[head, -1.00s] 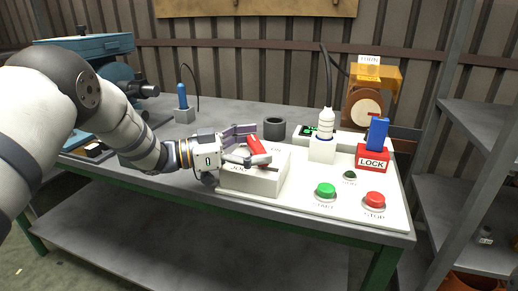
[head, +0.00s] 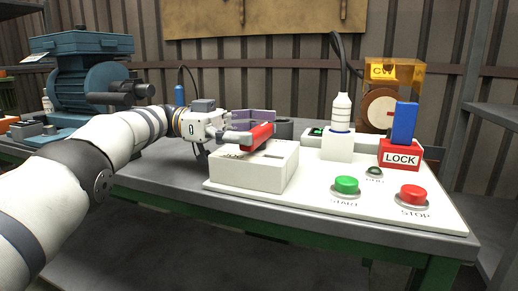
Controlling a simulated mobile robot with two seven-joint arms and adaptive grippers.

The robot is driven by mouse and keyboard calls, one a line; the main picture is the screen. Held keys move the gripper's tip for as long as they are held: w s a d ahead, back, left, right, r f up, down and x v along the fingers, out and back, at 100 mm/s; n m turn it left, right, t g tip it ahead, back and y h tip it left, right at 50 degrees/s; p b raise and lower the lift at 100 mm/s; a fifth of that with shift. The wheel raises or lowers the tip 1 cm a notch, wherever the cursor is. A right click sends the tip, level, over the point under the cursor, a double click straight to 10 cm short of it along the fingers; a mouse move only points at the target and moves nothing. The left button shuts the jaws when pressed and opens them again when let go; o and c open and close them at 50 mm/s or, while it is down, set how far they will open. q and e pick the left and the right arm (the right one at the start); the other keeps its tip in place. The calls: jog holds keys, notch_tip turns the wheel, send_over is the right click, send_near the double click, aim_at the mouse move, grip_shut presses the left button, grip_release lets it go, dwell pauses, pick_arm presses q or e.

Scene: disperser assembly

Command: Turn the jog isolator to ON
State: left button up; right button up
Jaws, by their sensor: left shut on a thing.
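The jog isolator is a white box (head: 255,172) with a red handle (head: 259,136) on top, standing at the left end of the white panel. My left gripper (head: 250,130) reaches in from the left, just above the box. Its fingers are shut on the red handle, one on the far side and one on the near side. The handle's near end shows between the fingers. The markings on the box top are mostly hidden by the gripper and too small to read. My right gripper is not in view.
The panel (head: 310,196) also carries a green START button (head: 346,185), a red STOP button (head: 413,194), a white bottle-shaped plug (head: 341,112) and a red LOCK block (head: 400,153) with a blue piece. A dark ring (head: 284,129) stands behind the isolator. A blue motor (head: 90,75) is at left.

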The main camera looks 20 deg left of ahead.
pick_arm(q)
jog(key=shift+r, duration=0.1)
dwell(0.4)
jog(key=o, duration=0.9)
jog(key=shift+c, duration=0.2)
